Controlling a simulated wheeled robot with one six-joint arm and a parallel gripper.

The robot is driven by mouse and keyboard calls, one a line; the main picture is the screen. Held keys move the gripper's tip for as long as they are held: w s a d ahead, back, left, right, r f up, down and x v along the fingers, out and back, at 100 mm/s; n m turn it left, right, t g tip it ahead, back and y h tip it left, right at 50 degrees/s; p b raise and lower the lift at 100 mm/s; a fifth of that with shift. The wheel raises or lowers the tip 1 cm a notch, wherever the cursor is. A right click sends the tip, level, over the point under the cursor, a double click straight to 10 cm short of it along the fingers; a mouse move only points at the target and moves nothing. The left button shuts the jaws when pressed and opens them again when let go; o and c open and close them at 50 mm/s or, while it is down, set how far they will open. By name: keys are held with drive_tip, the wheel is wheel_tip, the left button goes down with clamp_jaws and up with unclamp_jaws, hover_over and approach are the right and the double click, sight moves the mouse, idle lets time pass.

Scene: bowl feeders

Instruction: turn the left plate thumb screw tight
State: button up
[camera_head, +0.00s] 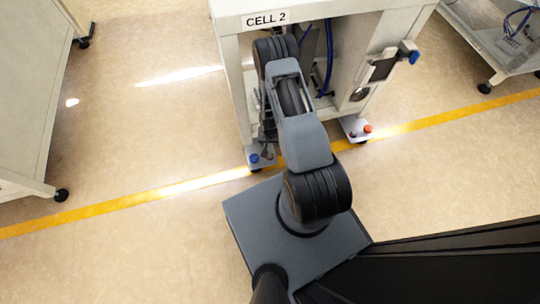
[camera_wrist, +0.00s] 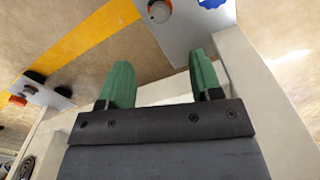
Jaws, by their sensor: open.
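The left plate (camera_head: 251,150) sticks out at the foot of the CELL 2 cabinet in the head view, with a blue knob (camera_head: 254,158) on it. In the wrist view this plate (camera_wrist: 184,32) is at the top, beyond my fingertips. It carries a round silver knob (camera_wrist: 158,11) with a red mark and the blue knob (camera_wrist: 212,2), cut by the frame edge. I cannot tell for sure which is the thumb screw. My gripper (camera_wrist: 160,62) has its two green fingers apart, with nothing between them. In the head view I cannot make out its fingers.
The CELL 2 cabinet (camera_head: 228,60) stands close beside my arm. Its right plate (camera_head: 352,125) has a red knob (camera_head: 367,128); it also shows at left in the wrist view (camera_wrist: 42,94). Another cabinet (camera_head: 30,100) stands far left. The floor between is clear, crossed by a yellow line (camera_head: 120,202).

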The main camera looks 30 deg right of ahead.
sight(270, 155)
wheel_tip(270, 155, down, 12)
drive_tip(key=b, duration=0.4)
drive_tip(key=shift+f+b, duration=0.1)
drive_tip(key=shift+b, duration=0.3)
drive_tip(key=c, duration=0.9)
